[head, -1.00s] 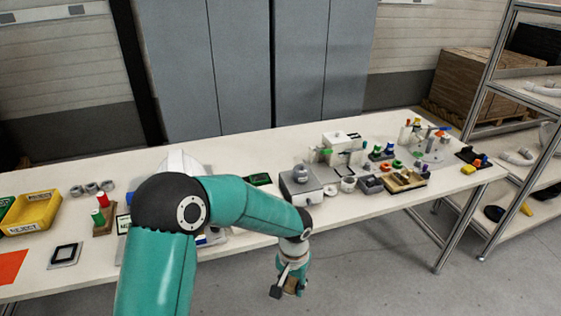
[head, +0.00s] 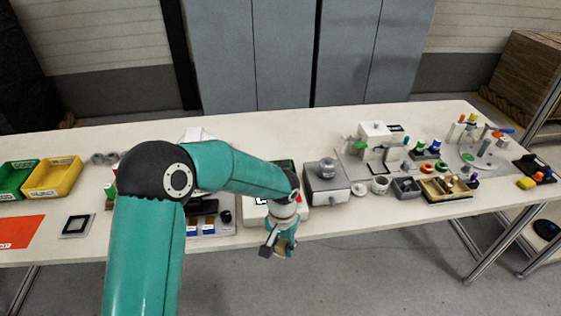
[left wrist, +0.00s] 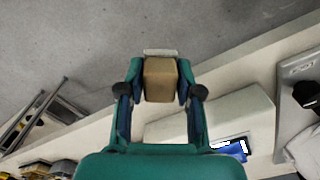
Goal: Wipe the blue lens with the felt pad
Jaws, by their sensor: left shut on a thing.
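My left gripper (head: 282,245) is in front of the table's front edge, over the floor. In the left wrist view the gripper (left wrist: 161,92) is shut on a tan block (left wrist: 160,78) with a pale grey layer at its far end, which looks like the felt pad (left wrist: 160,53). A blue glossy piece (left wrist: 232,152) with white and dark patches, probably the blue lens, lies on a pale block (left wrist: 215,115), partly hidden by my gripper. The pad is apart from it. In the head view my wrist partly covers that block. My right gripper is not in view.
Left on the table (head: 100,240) are a yellow bin (head: 52,178), a green bin (head: 15,178) and an orange sheet (head: 20,232). A tray (head: 225,229) with dark parts is beside the pale block. A grey box (head: 326,188) and several small parts stand to the right.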

